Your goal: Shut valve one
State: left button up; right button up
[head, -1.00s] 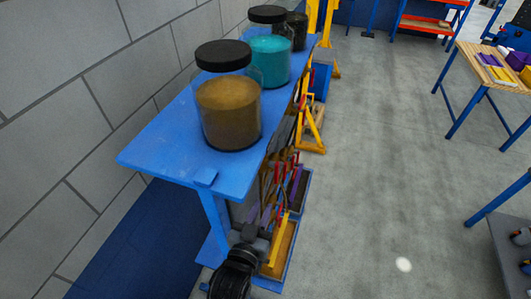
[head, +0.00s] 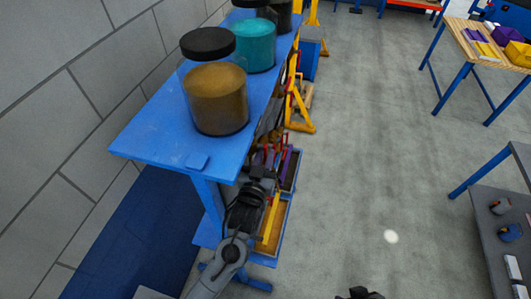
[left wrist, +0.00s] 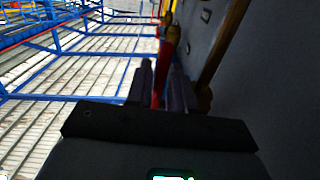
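My left gripper (head: 260,178) is below the front end of the blue shelf, beside the panel with several red handles (head: 268,155). In the left wrist view its two dark fingers (left wrist: 161,82) are apart. A red lever (left wrist: 168,40) with a yellow-brown part stands ahead of the fingers, and its red lower part shows in the gap between them. I cannot tell whether they touch it. Which handle is valve one is not readable here. A dark tip of what seems to be my right gripper (head: 360,293) shows at the bottom edge; its fingers are unclear.
A blue shelf (head: 150,140) carries jars with black lids, one brown (head: 217,100) and one teal (head: 255,45). A blue-edged tray (head: 268,235) is low beside my left arm. A wooden table (head: 460,35) and a grey table (head: 485,235) stand right. The middle floor is clear.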

pick_arm(q)
jog(key=shift+w+d, duration=0.1)
jog(key=shift+w, duration=0.2)
grip_shut()
jog(key=shift+f+b, duration=0.2)
jog(key=shift+b, duration=0.45)
jog(key=t+b, duration=0.2)
jog(key=b, duration=0.3)
jog(key=w+t+h+b, duration=0.1)
jog(key=t+b, duration=0.1)
jog(key=b, duration=0.4)
jog(key=w+t+b, duration=0.1)
jog(key=t+b, duration=0.1)
jog(key=b, duration=0.3)
jog(key=shift+d+r+h, duration=0.2)
jog(key=shift+d+h, duration=0.05)
jog(key=shift+h, duration=0.15)
jog(key=shift+r+t+b, duration=0.3)
jog(key=shift+b, duration=0.35)
